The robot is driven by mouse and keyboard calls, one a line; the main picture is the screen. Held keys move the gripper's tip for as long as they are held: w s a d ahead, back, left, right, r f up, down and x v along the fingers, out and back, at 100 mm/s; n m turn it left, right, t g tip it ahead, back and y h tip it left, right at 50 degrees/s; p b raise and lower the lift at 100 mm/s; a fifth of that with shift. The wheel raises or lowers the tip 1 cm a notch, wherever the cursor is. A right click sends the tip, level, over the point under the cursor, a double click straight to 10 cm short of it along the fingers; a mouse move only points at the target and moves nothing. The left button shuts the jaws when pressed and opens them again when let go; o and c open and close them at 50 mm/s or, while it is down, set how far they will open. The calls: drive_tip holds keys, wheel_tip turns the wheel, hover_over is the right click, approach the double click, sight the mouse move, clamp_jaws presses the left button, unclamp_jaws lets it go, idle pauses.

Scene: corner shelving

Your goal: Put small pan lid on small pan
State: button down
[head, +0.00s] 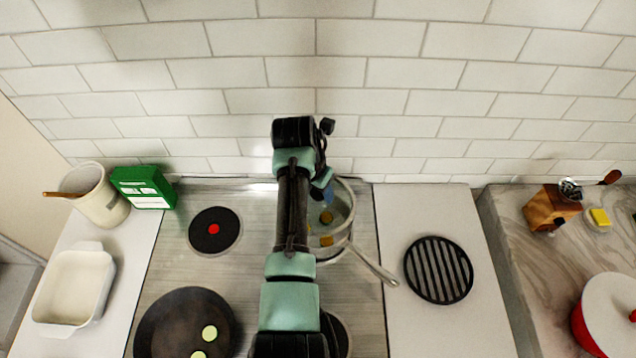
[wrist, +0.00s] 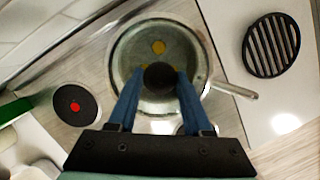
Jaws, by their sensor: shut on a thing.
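The small pan (head: 374,266) is a metal pan on the stove with its handle pointing to the lower right. It also shows in the wrist view, with its handle (wrist: 234,90) to the right. My gripper (head: 318,193) is over the pan, partly hidden by my arm. In the wrist view my gripper's blue fingers (wrist: 160,82) are shut on the dark knob of the small pan lid (wrist: 135,55). The lid is clear glass and lies over the pan's opening. Yellow pieces (head: 327,217) show through it. I cannot tell whether the lid touches the pan's rim.
A dark frying pan (head: 175,325) with green slices is at the front left. A burner with a red centre (head: 214,230) is left of my arm. A green box (head: 143,187), a utensil crock (head: 105,205) and a white dish (head: 75,288) stand left. A black grill trivet (head: 438,270) lies right.

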sight(318, 205)
drive_tip(key=shift+f+b, duration=1.9)
drive_tip(key=shift+b, duration=0.05)
drive_tip(key=shift+b+x, duration=0.55)
drive_tip(key=shift+x, duration=0.55)
drive_tip(key=shift+s+a+f, duration=0.1)
drive_tip(key=shift+s+f, duration=0.05)
drive_tip(key=shift+s, duration=0.05)
drive_tip(key=shift+c, duration=1.2)
unclamp_jaws()
drive_tip(key=b+v, duration=0.2)
drive_tip(key=v, duration=1.1)
